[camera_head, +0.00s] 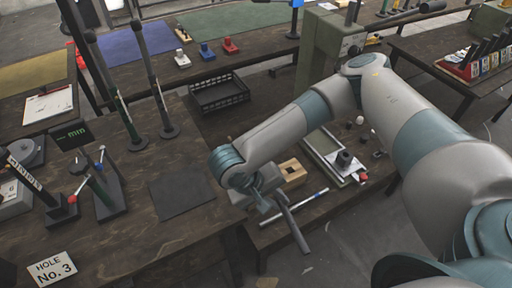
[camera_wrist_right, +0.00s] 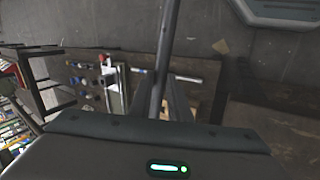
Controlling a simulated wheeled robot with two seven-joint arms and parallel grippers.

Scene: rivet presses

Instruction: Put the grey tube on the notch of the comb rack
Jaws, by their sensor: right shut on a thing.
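My right gripper (camera_head: 272,198) is shut on a dark grey tube (camera_head: 294,230), which hangs tilted over the edge of the wooden bench. In the right wrist view the grey tube (camera_wrist_right: 166,50) runs up from between the fingers (camera_wrist_right: 176,104). The comb rack is hard to make out for certain. A slanted black piece with white marks (camera_head: 27,172) stands at the left of the near table, apart from the gripper. My left gripper is not in view.
A white rod with blue ends (camera_head: 294,208) lies on the bench beside a wooden block (camera_head: 292,170) and a grey tray (camera_head: 322,148). A dark mat (camera_head: 181,197) lies on the near table. Upright posts (camera_head: 160,103) stand at its back. A black crate (camera_head: 218,95) is behind.

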